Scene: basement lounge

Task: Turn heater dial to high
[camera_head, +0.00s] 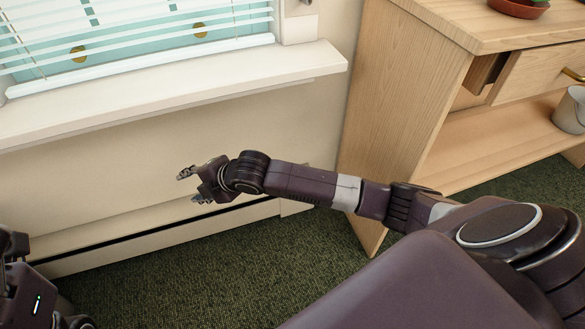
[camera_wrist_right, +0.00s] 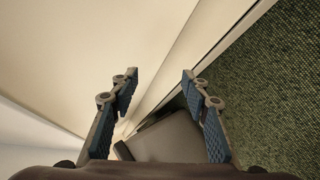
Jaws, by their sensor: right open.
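A long cream baseboard heater (camera_head: 150,235) runs along the foot of the wall, with a dark slot along it and an end piece (camera_head: 297,206) at its right. I cannot make out a dial on it. My right gripper (camera_head: 191,187) is open and empty, in front of the wall around the heater's upper edge in the head view. In the right wrist view its two fingers (camera_wrist_right: 160,85) are spread, with the wall and a cream strip of the heater (camera_wrist_right: 205,45) beyond them. Only part of my left arm shows at the lower left; its fingers are not seen.
A windowsill (camera_head: 180,88) juts out above my right gripper, below a blind (camera_head: 140,40). A wooden cabinet (camera_head: 405,90) stands at the right, with a pale pot (camera_head: 570,110) on its shelf. Green carpet (camera_head: 230,265) is clear in front of the heater.

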